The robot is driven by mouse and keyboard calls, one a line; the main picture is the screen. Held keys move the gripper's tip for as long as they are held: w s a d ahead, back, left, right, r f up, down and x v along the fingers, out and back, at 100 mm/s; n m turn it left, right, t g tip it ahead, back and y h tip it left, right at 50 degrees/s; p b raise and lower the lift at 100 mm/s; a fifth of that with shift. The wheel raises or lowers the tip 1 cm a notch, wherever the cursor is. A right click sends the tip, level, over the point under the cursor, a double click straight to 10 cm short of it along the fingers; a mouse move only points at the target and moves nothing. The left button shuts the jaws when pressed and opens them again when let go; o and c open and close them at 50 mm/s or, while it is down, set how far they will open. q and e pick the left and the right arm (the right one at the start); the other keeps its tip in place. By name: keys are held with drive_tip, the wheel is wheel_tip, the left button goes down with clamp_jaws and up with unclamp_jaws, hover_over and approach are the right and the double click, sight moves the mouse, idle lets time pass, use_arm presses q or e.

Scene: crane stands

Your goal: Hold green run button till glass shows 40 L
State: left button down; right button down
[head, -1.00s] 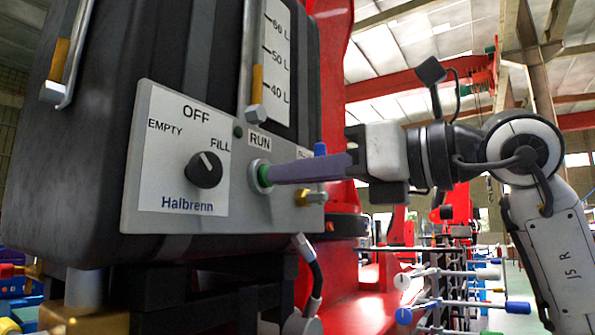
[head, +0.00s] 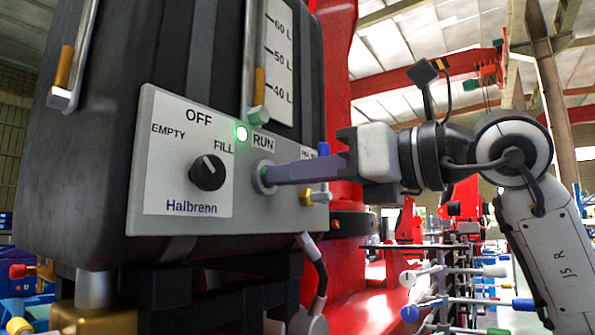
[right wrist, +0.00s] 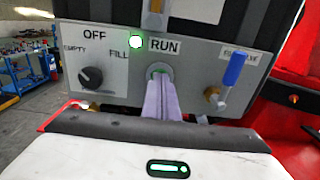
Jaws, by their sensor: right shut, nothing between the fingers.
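The green run button (head: 265,176) sits in a round collar under the RUN label on the grey panel (head: 238,212). My right gripper (head: 266,176) is shut and empty, its fingertips against the button, mostly hiding it. In the right wrist view the shut fingers (right wrist: 161,80) also meet the button. A lamp (head: 241,133) beside RUN glows green; it also shows in the right wrist view (right wrist: 136,41). The sight glass (head: 259,88) holds an amber column whose top appears between the 40 L and 50 L marks, seen from below at an angle. My left gripper is out of view.
A black selector knob (head: 207,173) is left of the button, among EMPTY, OFF and FILL. A blue-handled brass valve (right wrist: 232,72) stands close right of my fingers. A second glass (head: 66,65) with amber is at far left. Coloured-ended rods (head: 440,300) stand lower right.

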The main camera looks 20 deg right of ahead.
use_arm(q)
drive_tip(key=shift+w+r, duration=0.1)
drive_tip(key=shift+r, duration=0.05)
use_arm(e)
drive_tip(key=shift+w+r, duration=0.1)
drive_tip(key=shift+w, duration=0.1)
idle(0.6)
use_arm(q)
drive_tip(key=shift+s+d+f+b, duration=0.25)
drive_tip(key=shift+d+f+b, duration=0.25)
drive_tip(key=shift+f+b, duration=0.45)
use_arm(e)
drive_tip(key=v, duration=1.4)
drive_tip(key=shift+s, duration=0.15)
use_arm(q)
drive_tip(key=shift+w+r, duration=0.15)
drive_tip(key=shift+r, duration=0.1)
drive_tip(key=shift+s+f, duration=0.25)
